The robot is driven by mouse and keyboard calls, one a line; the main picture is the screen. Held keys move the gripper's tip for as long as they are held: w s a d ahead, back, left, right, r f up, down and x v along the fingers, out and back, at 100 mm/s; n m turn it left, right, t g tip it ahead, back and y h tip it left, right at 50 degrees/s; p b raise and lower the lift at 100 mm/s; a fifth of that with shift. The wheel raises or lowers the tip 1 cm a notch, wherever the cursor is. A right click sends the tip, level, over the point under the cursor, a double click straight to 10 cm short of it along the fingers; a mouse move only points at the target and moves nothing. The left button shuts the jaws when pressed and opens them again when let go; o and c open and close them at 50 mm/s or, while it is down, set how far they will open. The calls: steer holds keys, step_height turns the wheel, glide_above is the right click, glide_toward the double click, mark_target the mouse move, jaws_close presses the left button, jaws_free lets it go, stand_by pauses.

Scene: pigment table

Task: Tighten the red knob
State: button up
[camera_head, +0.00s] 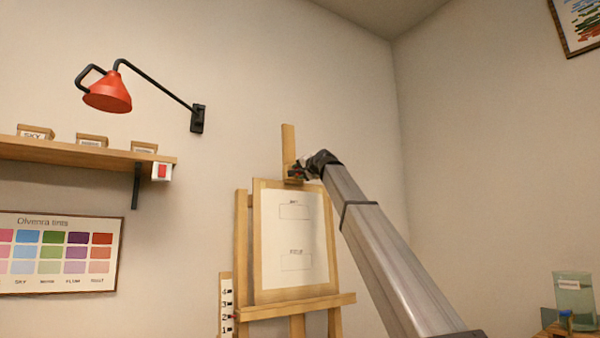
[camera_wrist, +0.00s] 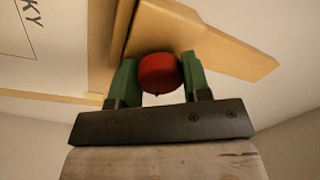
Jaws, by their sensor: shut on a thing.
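The red knob (camera_wrist: 158,73) is round and sits at the top of the wooden easel (camera_head: 243,240), by its upright mast (camera_head: 288,140). In the wrist view my gripper (camera_wrist: 157,78) has its two green fingers on either side of the knob, shut on it. In the head view my gripper (camera_head: 297,172) is at the top of the easel, at the end of my grey arm, and only a small bit of red shows there. The knob's far side is hidden.
The easel holds a white sheet (camera_head: 292,240) with printed boxes. A red wall lamp (camera_head: 108,94) and a shelf (camera_head: 70,152) with small boxes are at left. A colour chart (camera_head: 60,253) hangs below. A glass jar (camera_head: 574,295) stands at lower right.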

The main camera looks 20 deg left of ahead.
steer(key=n, duration=0.4)
steer(key=shift+g, duration=0.3)
steer(key=n, duration=0.5)
steer(key=shift+g, duration=0.3)
steer(key=n, duration=0.5)
steer(key=shift+g, duration=0.3)
steer(key=shift+n, duration=1.9)
steer(key=shift+g, duration=0.3)
steer(key=o, duration=0.9)
steer(key=shift+r, duration=0.1)
